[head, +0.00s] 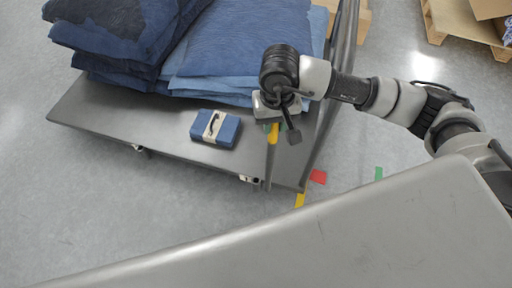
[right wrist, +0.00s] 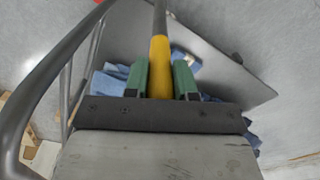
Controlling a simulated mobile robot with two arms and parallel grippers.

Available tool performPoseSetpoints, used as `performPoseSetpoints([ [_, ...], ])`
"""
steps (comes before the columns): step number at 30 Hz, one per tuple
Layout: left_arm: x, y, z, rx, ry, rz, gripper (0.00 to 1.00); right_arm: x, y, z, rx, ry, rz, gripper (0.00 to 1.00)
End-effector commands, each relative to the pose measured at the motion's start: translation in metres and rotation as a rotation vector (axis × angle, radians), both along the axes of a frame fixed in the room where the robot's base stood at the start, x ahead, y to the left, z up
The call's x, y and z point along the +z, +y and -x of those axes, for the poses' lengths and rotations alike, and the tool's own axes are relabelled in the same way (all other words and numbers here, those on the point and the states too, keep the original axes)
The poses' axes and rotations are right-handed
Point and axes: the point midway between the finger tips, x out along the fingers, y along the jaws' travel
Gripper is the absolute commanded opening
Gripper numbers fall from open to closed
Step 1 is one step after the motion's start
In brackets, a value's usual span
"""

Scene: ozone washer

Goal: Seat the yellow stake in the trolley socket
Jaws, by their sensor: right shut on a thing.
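My right gripper (head: 273,122) is shut on the yellow stake (head: 272,134) above the trolley's near right corner. In the right wrist view, its green fingers (right wrist: 161,82) flank the stake's yellow band (right wrist: 159,62), with the grey shaft running up and away. In the head view the shaft hangs nearly upright, its lower end close to the trolley's front edge. The grey trolley (head: 95,115) has small light fittings along that edge, one (head: 249,179) just left of the shaft. I cannot tell which is the socket, or whether the stake's tip is in it. My left gripper is not in view.
Folded blue denim stacks (head: 235,50) fill the trolley's back. A blue strapped bundle (head: 216,128) lies near its front edge. A grey tubular handle (head: 343,50) rises along the right side. Coloured floor tapes (head: 318,177) and a pallet (head: 462,27) lie to the right.

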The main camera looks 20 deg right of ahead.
Motion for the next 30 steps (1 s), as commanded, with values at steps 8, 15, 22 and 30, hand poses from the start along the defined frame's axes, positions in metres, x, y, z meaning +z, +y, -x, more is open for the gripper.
performPoseSetpoints([
  [8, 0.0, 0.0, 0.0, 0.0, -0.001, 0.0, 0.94, -0.031, 0.007, -0.052, -0.005, 0.002, -0.001, 0.0],
  [15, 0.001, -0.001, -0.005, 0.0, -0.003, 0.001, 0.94, -0.055, 0.012, -0.091, -0.002, -0.001, -0.001, 0.0],
  [22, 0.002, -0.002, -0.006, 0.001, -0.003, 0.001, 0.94, -0.065, 0.013, -0.1, -0.001, 0.0, 0.0, 0.0],
  [30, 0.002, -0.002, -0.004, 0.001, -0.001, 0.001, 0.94, -0.099, 0.013, -0.099, 0.0, 0.001, 0.0, 0.0],
])
